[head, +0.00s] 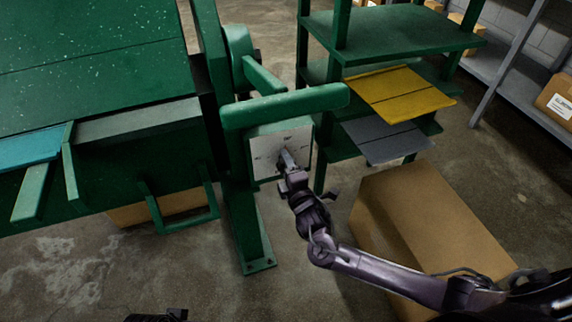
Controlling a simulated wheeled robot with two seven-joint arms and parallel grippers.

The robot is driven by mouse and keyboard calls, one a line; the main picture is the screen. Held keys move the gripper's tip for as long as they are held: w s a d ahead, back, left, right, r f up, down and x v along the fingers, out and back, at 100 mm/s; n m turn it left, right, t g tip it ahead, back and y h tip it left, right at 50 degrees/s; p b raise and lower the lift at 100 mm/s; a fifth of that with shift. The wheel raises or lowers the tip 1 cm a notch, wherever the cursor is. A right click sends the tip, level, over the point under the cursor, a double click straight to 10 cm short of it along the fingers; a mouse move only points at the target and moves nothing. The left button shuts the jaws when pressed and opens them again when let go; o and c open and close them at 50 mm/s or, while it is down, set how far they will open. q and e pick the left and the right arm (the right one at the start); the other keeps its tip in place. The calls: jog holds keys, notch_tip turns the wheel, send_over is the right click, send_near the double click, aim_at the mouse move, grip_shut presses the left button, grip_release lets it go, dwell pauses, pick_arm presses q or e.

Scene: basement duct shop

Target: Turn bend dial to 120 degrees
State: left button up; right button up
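The bend dial plate (266,155) is a pale square face on the green machine's upright, below a thick green bar. Faint dark marks show on it, too small to read. My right gripper (288,160) is at the plate, its fingertips against or just in front of the dial's middle. The dial's pointer or knob is hidden behind the fingers, so its angle cannot be told. Whether the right fingers are closed on it cannot be told. A small dark part of my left gripper (160,316) shows at the bottom edge; its fingers are not clear.
The green bending machine (90,40) fills the left side. A green shelf rack (390,35) with yellow (405,92) and grey sheets (385,138) stands behind the dial. A large cardboard box (440,215) sits under my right forearm. Open concrete floor lies in front.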

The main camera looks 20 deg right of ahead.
jog(key=shift+c, duration=0.8)
pick_arm(q)
jog(key=shift+s+a+r, duration=0.1)
jog(key=shift+r, duration=0.05)
pick_arm(e)
jog(key=shift+m, duration=0.4)
jog(key=m+p, duration=0.1)
jog(key=m, duration=0.2)
jog(key=shift+s+m, duration=0.1)
jog(key=shift+m, duration=0.2)
jog(key=m+p, duration=0.1)
jog(key=m, duration=0.2)
jog(key=shift+m, duration=0.7)
pick_arm(q)
jog(key=shift+s+a+f+n+g+y+p, duration=0.15)
jog(key=shift+a+f+g+y+p, duration=0.15)
jog(key=shift+a+f, duration=0.25)
jog(key=shift+a+f+n+g+y+p, duration=0.2)
jog(key=shift+a+f+g, duration=0.25)
jog(key=shift+a, duration=0.15)
pick_arm(e)
jog(key=shift+m, duration=1.5)
pick_arm(q)
jog(key=shift+f, duration=0.25)
